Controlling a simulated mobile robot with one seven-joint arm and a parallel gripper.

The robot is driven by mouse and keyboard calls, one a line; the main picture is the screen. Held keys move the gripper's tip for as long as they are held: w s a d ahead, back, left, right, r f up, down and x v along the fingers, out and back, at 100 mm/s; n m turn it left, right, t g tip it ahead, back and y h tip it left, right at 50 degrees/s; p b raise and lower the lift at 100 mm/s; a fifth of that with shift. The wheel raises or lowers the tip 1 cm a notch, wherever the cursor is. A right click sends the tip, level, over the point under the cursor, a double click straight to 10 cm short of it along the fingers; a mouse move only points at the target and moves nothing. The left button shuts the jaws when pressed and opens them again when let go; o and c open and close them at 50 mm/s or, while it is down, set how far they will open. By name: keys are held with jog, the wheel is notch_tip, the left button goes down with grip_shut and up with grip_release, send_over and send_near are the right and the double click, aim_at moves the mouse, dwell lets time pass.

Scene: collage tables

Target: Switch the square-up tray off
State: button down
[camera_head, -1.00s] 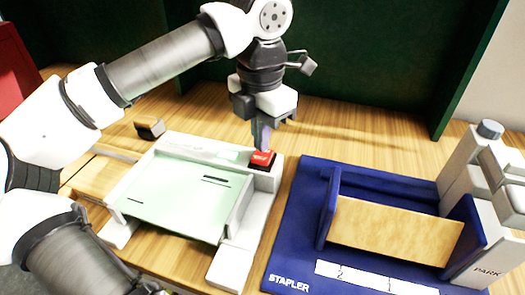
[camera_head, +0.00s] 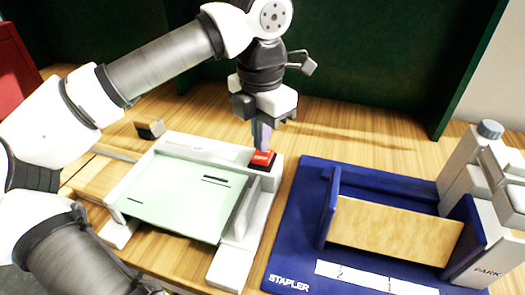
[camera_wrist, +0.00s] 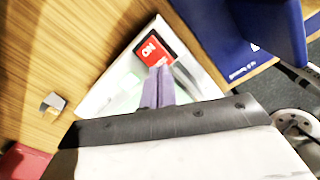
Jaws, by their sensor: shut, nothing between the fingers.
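The square-up tray (camera_head: 228,268) is a white frame with a pale green plate (camera_head: 185,195) that has short dark slots. A red switch (camera_head: 262,158) in a dark housing sits at its back right corner. In the wrist view the red switch (camera_wrist: 150,50) carries white lettering that seems to include "ON". My gripper (camera_head: 263,143) is shut and empty, pointing down at the switch. In the wrist view the purple fingertips (camera_wrist: 159,70) overlap the switch's near edge. I cannot tell whether they touch it.
A blue stapler station (camera_head: 300,240) with a wooden board (camera_head: 395,232) stands to the right, beside a grey-white machine marked PARK (camera_head: 488,255). A small dark block (camera_head: 150,128) lies behind the tray on the left. Open wooden tabletop lies behind the stapler station.

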aim_at(261, 158)
jog(key=shift+f+b, duration=1.05)
jog(key=shift+f, duration=0.25)
dwell(0.4)
jog(key=shift+r, duration=0.1)
jog(key=shift+r+p, duration=2.45)
jog(key=shift+r, duration=1.05)
jog(key=shift+s+f, duration=0.1)
